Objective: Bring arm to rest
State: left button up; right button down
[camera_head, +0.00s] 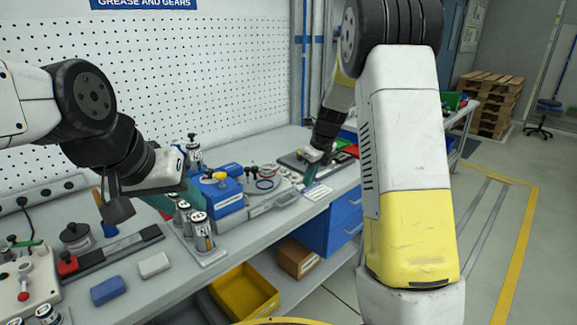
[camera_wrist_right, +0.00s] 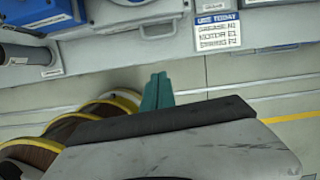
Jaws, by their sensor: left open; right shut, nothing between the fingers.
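My left arm comes in from the left in the head view. Its gripper (camera_head: 172,198) has teal fingers and is open beside the small metal cans (camera_head: 202,232) on the bench. Whether it touches them I cannot tell. My right arm rises large in the right half of the head view and bends down to the bench. Its gripper (camera_head: 311,173) is near the bench's front edge, small and partly hidden. In the right wrist view its teal fingers (camera_wrist_right: 157,92) are together and empty, pointing toward the bench edge.
The grey bench (camera_head: 205,280) carries a blue box (camera_head: 222,196), a white eraser-like block (camera_head: 154,265) and a blue block (camera_head: 108,290). Blue drawers (camera_head: 343,222) and a yellow bin (camera_head: 243,292) are below. A "USE TODAY" label (camera_wrist_right: 217,31) is on the bench front. Wooden pallets (camera_head: 490,103) stand far right.

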jog(key=s+r+n+t+y, duration=0.1)
jog(key=s+r+n+t, duration=0.1)
jog(key=s+r+n, duration=1.4)
jog(key=s+f+n+t+h, duration=0.1)
jog(key=s+n, duration=1.1)
jog(key=s, duration=0.3)
jog(key=shift+s+d+t, duration=0.3)
jog(key=shift+s+d, duration=0.1)
